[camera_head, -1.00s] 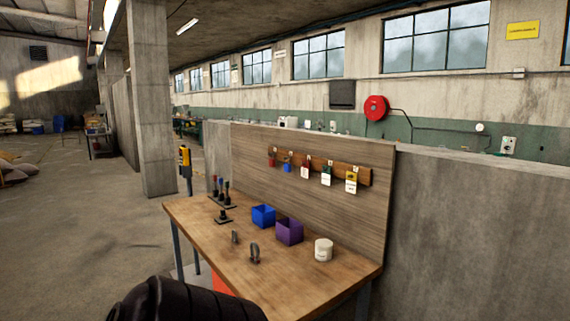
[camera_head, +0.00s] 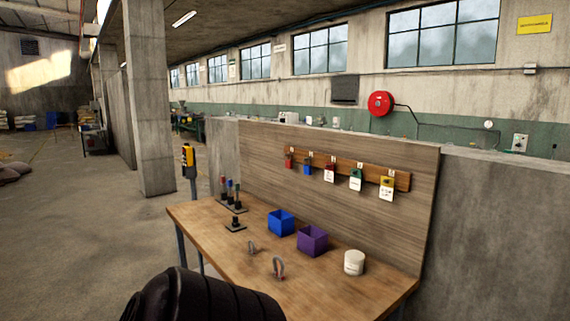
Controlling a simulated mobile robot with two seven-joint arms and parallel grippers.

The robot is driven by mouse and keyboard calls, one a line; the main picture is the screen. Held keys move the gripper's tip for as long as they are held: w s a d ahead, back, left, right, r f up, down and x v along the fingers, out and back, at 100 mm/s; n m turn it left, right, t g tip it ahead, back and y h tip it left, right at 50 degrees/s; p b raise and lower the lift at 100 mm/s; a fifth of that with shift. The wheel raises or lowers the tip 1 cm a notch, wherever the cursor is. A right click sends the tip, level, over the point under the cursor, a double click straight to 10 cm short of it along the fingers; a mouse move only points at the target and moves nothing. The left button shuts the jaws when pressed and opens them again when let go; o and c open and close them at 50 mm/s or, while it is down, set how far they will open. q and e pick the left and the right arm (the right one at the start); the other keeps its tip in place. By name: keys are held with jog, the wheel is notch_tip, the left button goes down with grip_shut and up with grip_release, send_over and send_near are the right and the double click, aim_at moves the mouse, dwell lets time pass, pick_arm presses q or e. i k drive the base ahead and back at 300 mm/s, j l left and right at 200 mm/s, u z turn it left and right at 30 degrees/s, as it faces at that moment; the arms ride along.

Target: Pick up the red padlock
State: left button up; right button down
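A wooden rack (camera_head: 364,172) on the upright board holds several hanging padlocks. A plain red padlock (camera_head: 289,162) hangs at its left end with no white tag visible. A dark red padlock (camera_head: 330,169) with a white tag hangs at the middle. A blue one (camera_head: 308,170) hangs between them, a green one (camera_head: 356,174) and a yellow one (camera_head: 387,182) with tags hang to the right. A dark part of my arm shows at the bottom; neither gripper is in view.
The wooden bench (camera_head: 205,245) carries a blue bin (camera_head: 281,225), a purple bin (camera_head: 312,243), a white jar (camera_head: 354,262), two metal hasps (camera_head: 279,268) and a stand of coloured pieces (camera_head: 232,203). Open floor lies to the left, near a concrete pillar (camera_head: 149,110).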

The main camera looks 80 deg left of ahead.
aim_at(289, 163)
jog(key=k+j, duration=0.15)
jog(key=j, duration=0.25)
jog(key=k+j, duration=0.2)
jog(key=j, duration=0.25)
jog(key=k+j, duration=0.15)
jog(key=j, duration=0.25)
jog(key=k+j, duration=0.15)
jog(key=j, duration=0.25)
jog(key=k+j, duration=0.2)
jog(key=j, duration=0.2)
jog(key=k+j, duration=0.15)
jog(key=j, duration=0.3)
jog(key=k+j, duration=0.2)
jog(key=j, duration=0.2)
jog(key=k+j, duration=0.15)
jog(key=j, duration=0.25)
